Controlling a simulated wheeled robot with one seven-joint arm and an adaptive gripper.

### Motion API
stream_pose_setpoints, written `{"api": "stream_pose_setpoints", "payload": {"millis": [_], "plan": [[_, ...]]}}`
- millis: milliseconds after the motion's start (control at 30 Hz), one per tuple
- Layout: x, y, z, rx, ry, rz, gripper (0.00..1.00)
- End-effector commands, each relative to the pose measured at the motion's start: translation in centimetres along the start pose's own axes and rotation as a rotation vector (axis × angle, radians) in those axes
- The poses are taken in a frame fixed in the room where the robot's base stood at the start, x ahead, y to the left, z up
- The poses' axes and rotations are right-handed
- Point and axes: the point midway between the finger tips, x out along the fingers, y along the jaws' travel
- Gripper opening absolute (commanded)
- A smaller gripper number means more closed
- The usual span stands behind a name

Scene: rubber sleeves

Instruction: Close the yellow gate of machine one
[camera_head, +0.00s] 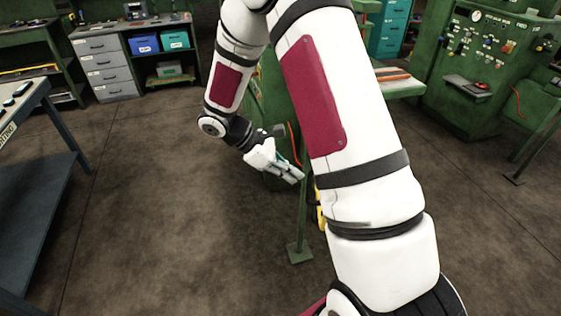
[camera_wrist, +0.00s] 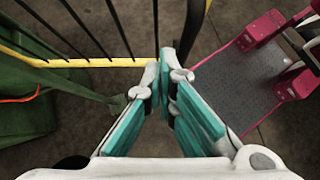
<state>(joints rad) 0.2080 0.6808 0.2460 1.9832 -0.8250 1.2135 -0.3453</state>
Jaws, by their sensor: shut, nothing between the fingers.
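The yellow gate (camera_wrist: 95,63) shows in the wrist view as a yellow rail with dark bars running up from it, on the left and upper middle. In the head view only a small yellow piece of it (camera_head: 319,216) shows beside my arm; my arm hides most of the rest. My gripper (camera_wrist: 164,60) is shut and empty, its fingertips by the right end of the yellow rail. I cannot tell whether they touch it. In the head view my gripper (camera_head: 299,177) is beside a green post (camera_head: 302,225). A green machine (camera_head: 265,105) stands behind, partly hidden by my arm.
A grey-topped table (camera_head: 40,190) stands at the left. A drawer bench (camera_head: 105,65) with blue and teal bins is at the back left. A green control cabinet (camera_head: 480,70) stands at the right. The floor (camera_head: 160,200) between the table and my gripper is clear.

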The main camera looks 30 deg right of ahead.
Motion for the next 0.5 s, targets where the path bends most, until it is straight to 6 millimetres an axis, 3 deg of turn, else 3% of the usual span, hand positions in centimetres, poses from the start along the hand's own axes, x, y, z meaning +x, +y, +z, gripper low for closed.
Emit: {"api": "stream_pose_setpoints", "payload": {"millis": [67, 200, 500], "plan": [[1.6, -0.2, 0.2, -0.001, -0.001, -0.005, 0.0], [2.9, -0.2, 1.8, 0.001, 0.0, -0.003, 0.0], [4.2, -0.1, 2.8, 0.001, 0.001, -0.001, 0.0]]}}
